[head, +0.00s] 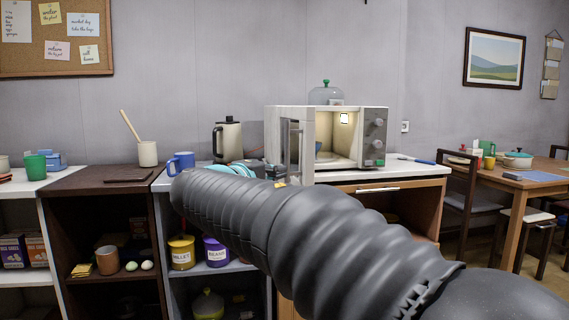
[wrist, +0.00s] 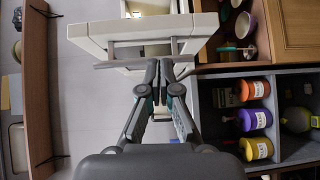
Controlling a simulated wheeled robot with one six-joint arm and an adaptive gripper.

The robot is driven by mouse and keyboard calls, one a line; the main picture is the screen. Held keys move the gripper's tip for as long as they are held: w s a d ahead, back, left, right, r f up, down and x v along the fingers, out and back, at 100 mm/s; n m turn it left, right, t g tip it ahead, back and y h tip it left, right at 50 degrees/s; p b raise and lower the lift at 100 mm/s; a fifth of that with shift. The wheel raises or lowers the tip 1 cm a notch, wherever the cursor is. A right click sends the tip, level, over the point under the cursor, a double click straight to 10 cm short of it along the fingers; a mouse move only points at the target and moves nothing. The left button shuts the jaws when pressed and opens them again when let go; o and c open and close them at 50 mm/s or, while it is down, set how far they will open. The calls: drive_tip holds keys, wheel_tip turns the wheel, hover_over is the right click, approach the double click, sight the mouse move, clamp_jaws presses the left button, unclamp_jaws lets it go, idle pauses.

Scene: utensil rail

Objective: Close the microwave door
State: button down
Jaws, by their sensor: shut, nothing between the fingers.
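The white microwave (head: 372,150) stands on the counter with its lit cavity showing. Its door (head: 307,150) is open, swung out toward me on the left side, with a grey bar handle (head: 285,145). In the wrist view the door (wrist: 88,28) is at the top, with the handle bar (wrist: 115,64) running across. My gripper (wrist: 158,63) is shut and empty, its fingertips at the middle of the handle bar. I cannot tell whether they touch it. In the head view my arm covers the lower area in front of the door, and the gripper is mostly hidden.
A kettle (head: 228,138) and a blue mug (head: 182,162) stand left of the microwave. A glass dome (head: 326,94) sits on top of it. Shelves below hold yellow (head: 181,254) and purple (head: 216,250) canisters. A dining table (head: 525,190) with chairs is at the right.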

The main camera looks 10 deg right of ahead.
drive_tip(key=p, duration=0.2)
approach(301, 157)
drive_tip(key=shift+h, duration=0.3)
drive_tip(key=x, duration=0.6)
drive_tip(key=shift+f, duration=0.25)
